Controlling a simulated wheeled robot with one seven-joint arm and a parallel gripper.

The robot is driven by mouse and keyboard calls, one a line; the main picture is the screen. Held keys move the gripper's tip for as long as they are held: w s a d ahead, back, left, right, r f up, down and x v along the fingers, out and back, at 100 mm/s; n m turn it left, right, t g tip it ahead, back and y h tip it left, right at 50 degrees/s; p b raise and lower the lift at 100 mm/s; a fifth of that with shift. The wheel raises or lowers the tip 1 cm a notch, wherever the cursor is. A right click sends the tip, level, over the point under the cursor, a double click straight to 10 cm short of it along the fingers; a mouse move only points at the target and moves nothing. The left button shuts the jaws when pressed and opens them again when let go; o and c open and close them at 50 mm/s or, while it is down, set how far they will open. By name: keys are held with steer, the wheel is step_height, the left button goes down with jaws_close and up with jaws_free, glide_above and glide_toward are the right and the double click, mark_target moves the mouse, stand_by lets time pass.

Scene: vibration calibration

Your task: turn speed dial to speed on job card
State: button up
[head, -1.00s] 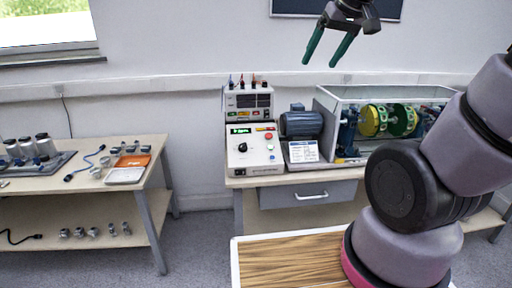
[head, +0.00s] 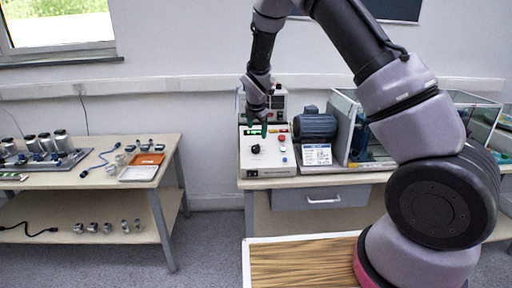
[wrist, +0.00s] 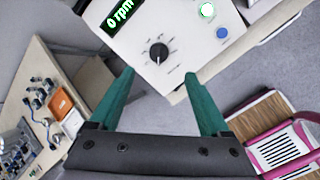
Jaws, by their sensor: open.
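The speed dial (head: 256,148) is a black knob on the white control box (head: 268,164) on the right bench. In the wrist view the dial (wrist: 158,52) lies ahead of and between my fingertips, with its pointer mark toward the bottom and a scale around it. The display (wrist: 119,14) reads 0 rpm. My gripper (wrist: 160,90) is open and empty, its green fingers apart and not touching the dial. In the head view my gripper (head: 255,128) is over the box. The job card (head: 317,155) is a white sheet beside the box; its text is too small to read.
A green button and a blue button (wrist: 222,32) sit beside the dial. A motor (head: 314,126) and a clear guard case stand to the right. The left bench (head: 95,178) holds tools and trays. The floor between the benches is clear.

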mark_target(256, 146)
steer(key=shift+n, duration=0.3)
steer(key=x, duration=1.1)
steer(key=shift+a+f, duration=0.2)
steer(key=shift+f, duration=0.2)
jaws_close()
